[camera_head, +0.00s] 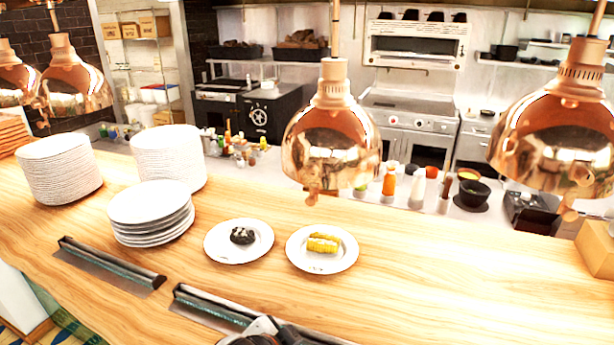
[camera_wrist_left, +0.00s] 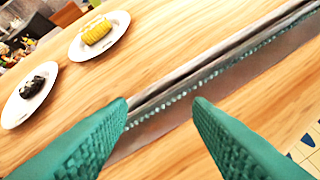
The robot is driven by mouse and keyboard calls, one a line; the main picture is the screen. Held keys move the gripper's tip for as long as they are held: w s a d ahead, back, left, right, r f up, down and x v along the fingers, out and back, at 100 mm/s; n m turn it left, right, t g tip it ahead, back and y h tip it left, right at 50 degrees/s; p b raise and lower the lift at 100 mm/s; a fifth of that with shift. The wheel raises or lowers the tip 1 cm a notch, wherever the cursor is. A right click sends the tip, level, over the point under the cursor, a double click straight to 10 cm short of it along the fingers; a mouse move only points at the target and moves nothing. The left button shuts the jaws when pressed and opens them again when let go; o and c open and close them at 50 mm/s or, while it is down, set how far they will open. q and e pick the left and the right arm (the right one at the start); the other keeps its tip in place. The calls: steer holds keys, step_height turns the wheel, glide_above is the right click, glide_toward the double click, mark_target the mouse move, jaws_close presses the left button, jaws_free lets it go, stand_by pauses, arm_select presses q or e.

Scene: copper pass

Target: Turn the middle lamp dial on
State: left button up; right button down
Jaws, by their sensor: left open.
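The middle copper lamp (camera_head: 318,145) hangs over the wooden counter in the head view. A small copper dial (camera_head: 312,192) shows at the front of its lower rim. Whether the lamp is lit I cannot tell. A second copper lamp (camera_head: 560,130) hangs at the right with a similar knob, and other copper lamps (camera_head: 72,85) hang at the far left. My left gripper (camera_wrist_left: 160,102) shows its two green fingers apart and empty in the wrist view, above the counter by a metal ticket rail. No lamp shows in that view. My right gripper is not in view.
Plate stacks (camera_head: 60,168) stand on the counter's left. A plate with corn (camera_head: 298,255) and a plate with a dark item (camera_head: 218,250) lie below the middle lamp. Ticket rails (camera_head: 110,262) line the front edge. The counter's right half (camera_head: 470,280) is mostly clear.

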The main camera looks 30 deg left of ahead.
arm_select(q)
steer(key=w+a+r+m+t+y, duration=0.1)
steer(key=w+a+r+t, duration=0.35)
steer(key=w+r, duration=0.4)
steer(key=m+t+y, duration=0.2)
steer(key=t, duration=0.2)
glide_toward(310, 174)
steer(key=p+x, duration=0.4)
steer(key=x, duration=0.3)
steer(key=shift+w+a+r, duration=0.1)
steer(key=shift+w, duration=0.6)
steer(key=shift+a, duration=0.1)
steer(key=c, duration=1)
